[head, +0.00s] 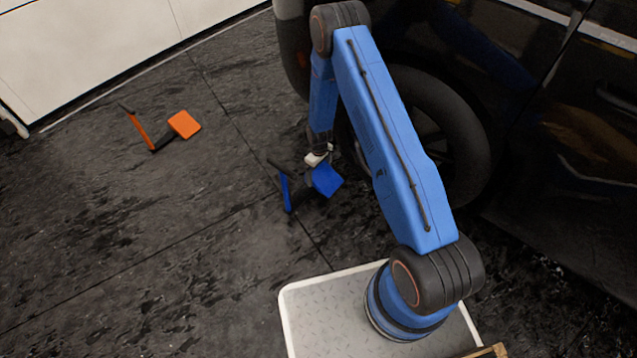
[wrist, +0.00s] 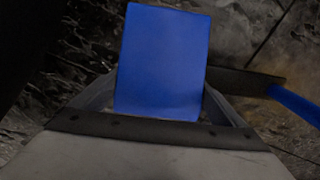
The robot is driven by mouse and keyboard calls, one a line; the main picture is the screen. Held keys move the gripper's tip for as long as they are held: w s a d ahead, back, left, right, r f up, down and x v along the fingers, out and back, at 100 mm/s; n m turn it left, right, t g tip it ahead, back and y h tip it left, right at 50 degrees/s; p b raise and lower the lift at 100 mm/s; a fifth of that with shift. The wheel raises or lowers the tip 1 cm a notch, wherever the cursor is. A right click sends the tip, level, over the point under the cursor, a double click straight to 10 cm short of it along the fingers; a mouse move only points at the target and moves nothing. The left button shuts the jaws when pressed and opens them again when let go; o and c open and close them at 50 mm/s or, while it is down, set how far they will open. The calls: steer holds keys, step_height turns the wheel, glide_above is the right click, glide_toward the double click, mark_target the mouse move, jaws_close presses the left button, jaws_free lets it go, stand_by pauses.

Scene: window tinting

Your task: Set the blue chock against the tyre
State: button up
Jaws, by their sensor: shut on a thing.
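The blue chock (head: 326,180) is at my gripper (head: 318,156), in front of the car's tyre (head: 470,150) in the head view. It has a blue plate, a dark bar and a second blue piece at the left. In the wrist view the blue plate (wrist: 162,62) stands between the fingers of my gripper (wrist: 160,100), which is shut on the chock. The dark bar and the other blue piece show at the right there. My arm covers part of the tyre. I cannot tell whether the chock touches the floor or the tyre.
An orange chock (head: 184,124) lies on the dark floor (head: 120,230) at the left. A white cabinet or wall (head: 90,40) stands at the upper left. The dark car body (head: 570,150) fills the right. The floor between the two chocks is clear.

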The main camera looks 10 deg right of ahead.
steer(key=shift+f, duration=2.95)
steer(key=o, duration=1.6)
steer(key=shift+o, duration=0.2)
